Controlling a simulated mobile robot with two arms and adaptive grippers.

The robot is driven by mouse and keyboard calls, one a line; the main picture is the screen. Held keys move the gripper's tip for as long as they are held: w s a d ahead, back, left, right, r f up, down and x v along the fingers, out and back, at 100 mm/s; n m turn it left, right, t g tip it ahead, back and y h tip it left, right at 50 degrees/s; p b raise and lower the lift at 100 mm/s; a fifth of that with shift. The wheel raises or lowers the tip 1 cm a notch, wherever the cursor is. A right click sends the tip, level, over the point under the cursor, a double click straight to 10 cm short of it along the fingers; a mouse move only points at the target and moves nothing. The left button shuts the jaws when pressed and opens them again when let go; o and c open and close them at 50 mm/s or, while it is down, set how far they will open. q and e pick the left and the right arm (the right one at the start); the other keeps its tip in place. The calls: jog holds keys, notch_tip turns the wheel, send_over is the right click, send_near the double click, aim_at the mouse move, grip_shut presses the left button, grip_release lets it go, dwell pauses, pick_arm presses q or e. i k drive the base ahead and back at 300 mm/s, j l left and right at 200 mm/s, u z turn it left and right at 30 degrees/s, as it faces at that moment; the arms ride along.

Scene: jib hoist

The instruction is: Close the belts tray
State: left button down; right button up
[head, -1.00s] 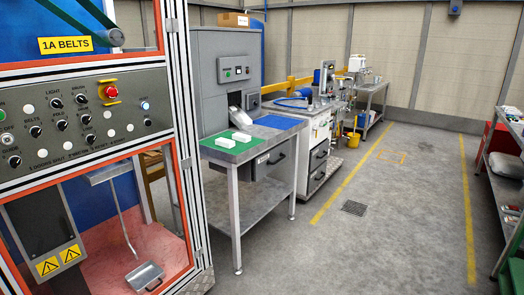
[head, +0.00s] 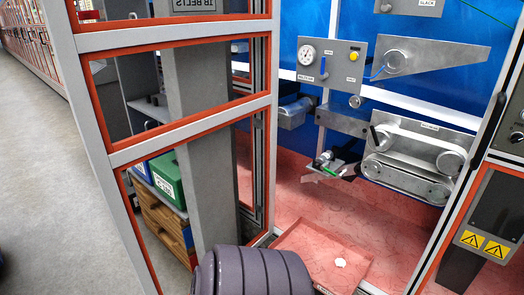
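A shallow red tray (head: 300,243) sits low in the opening of the belts machine. I take it for the belts tray. It sticks out toward me from the pink machine floor (head: 395,232). A small white piece (head: 340,263) lies in it. A dark grey ribbed cylinder, which looks like a part of my own arm, covers the tray's near left side. Neither of my grippers can be made out in the head view.
An open framed door (head: 186,40) with red edging stands left of the opening. Behind it are a green box (head: 166,176) and wooden crates (head: 160,222). A belt unit (head: 415,160) and gauge panel (head: 331,62) hang inside the machine. Open floor (head: 50,170) lies at far left.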

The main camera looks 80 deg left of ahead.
aim_at(319, 247)
jog(key=u, duration=2.1)
